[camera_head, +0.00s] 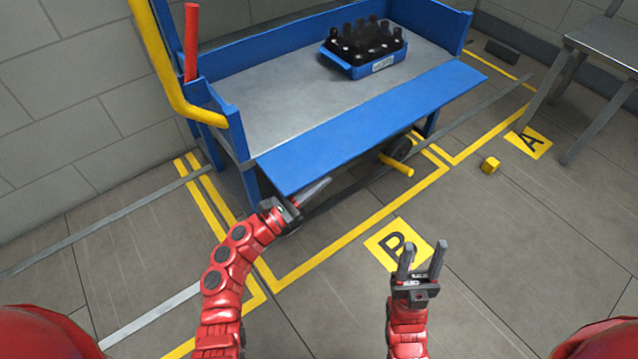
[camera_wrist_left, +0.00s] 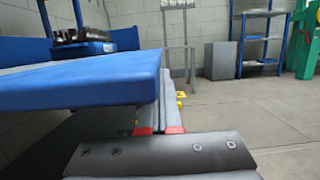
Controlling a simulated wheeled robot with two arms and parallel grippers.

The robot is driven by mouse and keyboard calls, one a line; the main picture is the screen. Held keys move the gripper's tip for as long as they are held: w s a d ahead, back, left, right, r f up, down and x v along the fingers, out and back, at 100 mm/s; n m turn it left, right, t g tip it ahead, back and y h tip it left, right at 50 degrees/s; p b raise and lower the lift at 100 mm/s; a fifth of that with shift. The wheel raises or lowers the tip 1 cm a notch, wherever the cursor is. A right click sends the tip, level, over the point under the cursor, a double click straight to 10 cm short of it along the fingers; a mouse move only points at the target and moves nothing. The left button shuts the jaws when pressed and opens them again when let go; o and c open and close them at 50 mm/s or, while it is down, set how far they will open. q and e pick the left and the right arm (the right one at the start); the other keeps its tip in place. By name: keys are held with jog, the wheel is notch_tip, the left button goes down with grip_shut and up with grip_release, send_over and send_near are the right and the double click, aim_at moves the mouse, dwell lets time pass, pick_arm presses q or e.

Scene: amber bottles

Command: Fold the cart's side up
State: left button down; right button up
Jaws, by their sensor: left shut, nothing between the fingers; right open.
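The blue cart (camera_head: 330,75) stands against the wall with a grey bed. Its near side, a long blue panel (camera_head: 375,122), is folded down and sticks outward from the bed's front edge. My left gripper (camera_head: 312,192) is shut and empty, at the panel's near left corner and below it. In the left wrist view the panel (camera_wrist_left: 80,85) is at the left, and the fingers (camera_wrist_left: 155,118) point forward beside and below its edge; contact cannot be told. My right gripper (camera_head: 424,258) is open and empty above the floor, well away from the cart.
A blue crate (camera_head: 362,69) of dark bottles sits on the cart bed. A yellow handle (camera_head: 168,70) and a red lever (camera_head: 191,42) rise at the cart's left end. A yellow cube (camera_head: 490,165) lies on the floor; a grey table (camera_head: 608,42) stands at right.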

pick_arm(q)
jog(key=shift+s+d, duration=0.1)
jog(key=r+n+p, duration=0.2)
jog(key=r+n, duration=0.1)
jog(key=r+n+t+y+p, duration=0.1)
jog(key=r+n+p, duration=0.1)
jog(key=r+n, duration=0.1)
jog(key=r+n+y+p, duration=0.1)
jog(key=r+n+p, duration=0.1)
jog(key=r+n, duration=0.1)
jog(key=shift+w+a+r+t, duration=0.25)
jog(key=shift+w+r+t, duration=0.15)
jog(key=shift+r, duration=0.2)
jog(key=w+a+r+n+y+p, duration=0.3)
jog(key=n+p, duration=0.6)
jog(key=p, duration=0.3)
notch_tip(320, 180, up, 3)
jog(key=shift+w+a+f, duration=0.15)
jog(key=shift+w+a, duration=0.4)
jog(key=shift+w, duration=0.5)
jog(key=shift+f, duration=0.1)
